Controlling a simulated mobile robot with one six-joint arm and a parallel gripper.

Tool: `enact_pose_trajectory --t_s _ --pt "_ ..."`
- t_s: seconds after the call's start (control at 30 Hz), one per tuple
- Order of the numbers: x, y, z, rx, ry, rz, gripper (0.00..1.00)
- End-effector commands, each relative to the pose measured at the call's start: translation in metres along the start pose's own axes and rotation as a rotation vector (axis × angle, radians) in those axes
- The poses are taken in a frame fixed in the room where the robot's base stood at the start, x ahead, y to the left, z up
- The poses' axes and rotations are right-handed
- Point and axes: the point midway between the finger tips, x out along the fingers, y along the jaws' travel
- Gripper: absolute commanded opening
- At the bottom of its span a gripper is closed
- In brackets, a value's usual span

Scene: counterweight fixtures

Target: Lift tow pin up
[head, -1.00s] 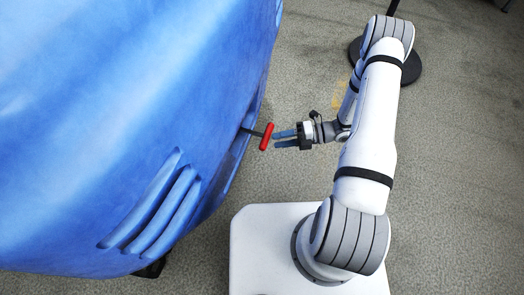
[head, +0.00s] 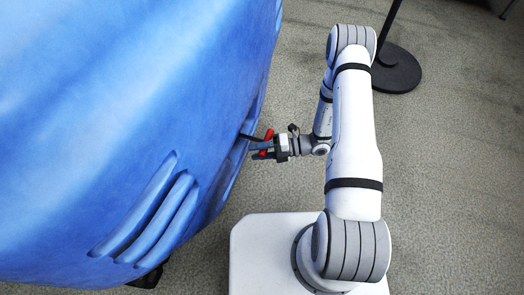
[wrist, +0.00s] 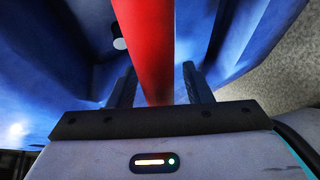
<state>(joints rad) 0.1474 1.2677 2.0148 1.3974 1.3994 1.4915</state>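The tow pin's red T-handle (head: 268,134) sits at the end of a dark shaft that goes into a slot in the blue body. In the wrist view the red handle (wrist: 146,45) runs down the middle of the picture, between my two fingers. My gripper (head: 259,150) is at the handle, coming from the right, with a finger on each side of it. In the wrist view my gripper (wrist: 158,75) is open, with a gap visible between the handle and the right finger. The lower end of the handle is partly hidden by my gripper.
The large blue moulded body (head: 110,100) fills the left side, with raised ribs (head: 155,220) below the pin. A black round stand base with a pole (head: 397,70) stands on the grey carpet at upper right.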

Motion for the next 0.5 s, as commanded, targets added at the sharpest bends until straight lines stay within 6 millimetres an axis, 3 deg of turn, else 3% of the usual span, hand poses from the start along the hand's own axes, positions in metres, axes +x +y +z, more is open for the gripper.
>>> enact_pose_trajectory --t_s 0.5 --pt "0.0000 -0.0002 -0.0002 0.000 0.001 -0.001 0.03"
